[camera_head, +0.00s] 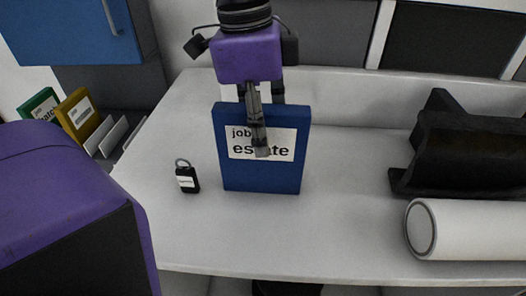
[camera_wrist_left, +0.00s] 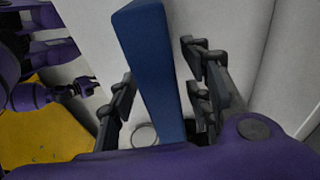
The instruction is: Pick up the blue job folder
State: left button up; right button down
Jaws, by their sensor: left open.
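The blue job folder (camera_head: 262,175) stands upright on the pale worktop in the head view. Its white label reads "job" and "estate", partly covered by a finger. My left gripper (camera_head: 258,118) points down over its top edge, one finger in front of the label and the other behind. In the left wrist view the blue folder (camera_wrist_left: 152,70) lies between the open fingers of my left gripper (camera_wrist_left: 160,100), with gaps visible on both sides. At the left of that view, a small purple arm end with dark tips (camera_wrist_left: 84,86) may be my right gripper; its state is unclear.
A black key tag (camera_head: 187,180) with a ring lies left of the folder. A white roll (camera_head: 465,230) and a black holder (camera_head: 470,150) are at the right. Green (camera_head: 40,104) and yellow (camera_head: 76,115) folders stand at the left. The worktop's front middle is clear.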

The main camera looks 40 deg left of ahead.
pick_arm(q)
jog(key=f, duration=0.3)
jog(key=shift+w+d+f, duration=0.15)
jog(key=shift+w, duration=0.1)
jog(key=shift+c, duration=0.3)
grip_shut()
